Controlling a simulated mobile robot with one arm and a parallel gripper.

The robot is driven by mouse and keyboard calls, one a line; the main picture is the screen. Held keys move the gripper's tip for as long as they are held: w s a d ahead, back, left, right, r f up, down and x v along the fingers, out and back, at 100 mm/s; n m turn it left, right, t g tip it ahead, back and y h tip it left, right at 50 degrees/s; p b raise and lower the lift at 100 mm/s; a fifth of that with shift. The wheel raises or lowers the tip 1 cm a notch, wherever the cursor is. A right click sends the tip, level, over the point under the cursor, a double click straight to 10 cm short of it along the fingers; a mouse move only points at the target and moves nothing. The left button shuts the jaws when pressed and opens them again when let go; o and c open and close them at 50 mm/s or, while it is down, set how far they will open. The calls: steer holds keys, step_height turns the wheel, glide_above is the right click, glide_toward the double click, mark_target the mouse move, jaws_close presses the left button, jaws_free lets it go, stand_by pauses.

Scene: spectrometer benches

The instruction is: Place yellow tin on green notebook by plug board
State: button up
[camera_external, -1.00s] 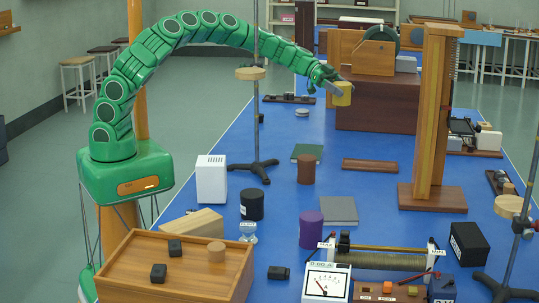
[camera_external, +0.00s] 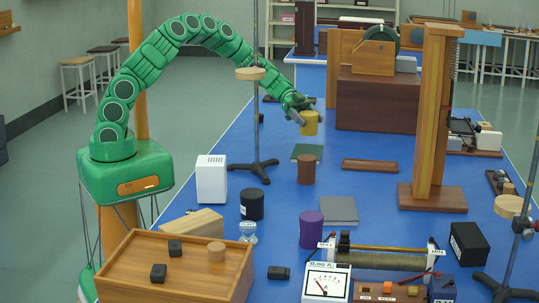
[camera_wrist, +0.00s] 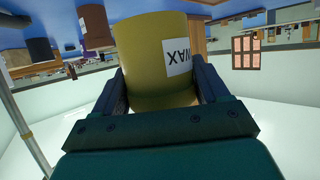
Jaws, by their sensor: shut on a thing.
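My gripper (camera_external: 302,118) is shut on the yellow tin (camera_external: 310,123), with a finger on each side of it. In the wrist view the tin (camera_wrist: 152,62) fills the space between the fingers, and its white WAX label appears upside down. The green notebook (camera_external: 307,152) lies flat on the blue bench. In the external view the tin is just above the notebook's far edge, with blue bench between them. A board with coloured blocks (camera_external: 388,288) lies at the front of the bench; I cannot tell whether it is the plug board.
A brown cylinder (camera_external: 306,170) stands just in front of the green notebook. A stand with a thin rod (camera_external: 257,130) rises to its left. A flat brown board (camera_external: 370,165) lies to the right, and a grey notebook (camera_external: 339,207) nearer the front. A large brown box (camera_external: 377,103) stands behind.

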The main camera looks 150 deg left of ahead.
steer(key=shift+f, duration=3.5)
steer(key=o, duration=1.1)
steer(key=v, duration=1.2)
steer(key=shift+r, duration=0.1)
